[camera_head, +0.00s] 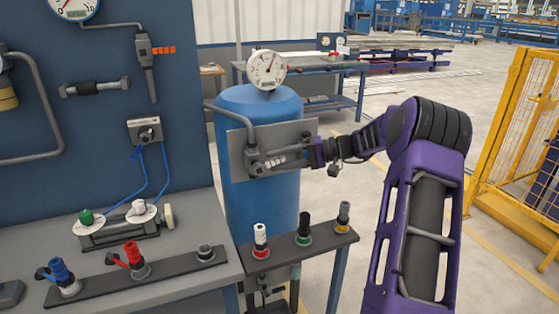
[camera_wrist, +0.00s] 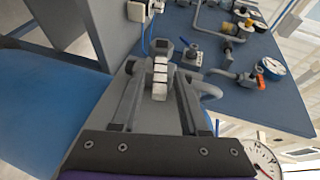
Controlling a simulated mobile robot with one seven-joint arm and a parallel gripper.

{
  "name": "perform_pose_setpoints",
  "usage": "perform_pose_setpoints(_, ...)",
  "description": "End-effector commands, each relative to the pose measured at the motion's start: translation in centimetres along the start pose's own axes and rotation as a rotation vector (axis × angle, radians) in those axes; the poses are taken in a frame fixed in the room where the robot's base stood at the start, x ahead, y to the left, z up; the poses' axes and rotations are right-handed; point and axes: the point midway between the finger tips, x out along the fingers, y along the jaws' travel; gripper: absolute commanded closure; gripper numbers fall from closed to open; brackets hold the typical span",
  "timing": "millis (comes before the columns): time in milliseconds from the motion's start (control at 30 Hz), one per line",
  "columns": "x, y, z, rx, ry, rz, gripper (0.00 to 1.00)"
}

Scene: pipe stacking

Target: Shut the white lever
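The white lever (camera_wrist: 160,78) is a short, ribbed white handle on a valve. In the head view, the lever (camera_head: 276,162) sits on the grey plate (camera_head: 296,136) in front of the blue tank. My gripper (camera_wrist: 157,86) is open, with one finger on each side of the lever and a visible gap between them. In the head view my gripper (camera_head: 285,160) reaches in from the right, close to the plate; its fingertips are small and hard to make out there.
A blue tank (camera_head: 255,215) with a round gauge (camera_head: 266,70) on top stands behind the plate. A grey pipe (camera_head: 225,118) runs to the valve. A stand with several coloured fittings (camera_head: 303,240) is below. A workbench (camera_head: 150,270) is at left, and a yellow fence (camera_head: 515,140) at right.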

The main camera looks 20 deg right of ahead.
Motion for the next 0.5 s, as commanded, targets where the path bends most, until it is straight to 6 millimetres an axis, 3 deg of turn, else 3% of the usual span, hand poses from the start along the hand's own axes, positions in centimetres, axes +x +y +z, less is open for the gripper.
perform_pose_setpoints(333,-0.3,0.0,0.0,0.0,0.001,0.001,0.51)
perform_pose_setpoints(500,-2.4,0.0,-0.1,0.0,0.004,0.003,0.51)
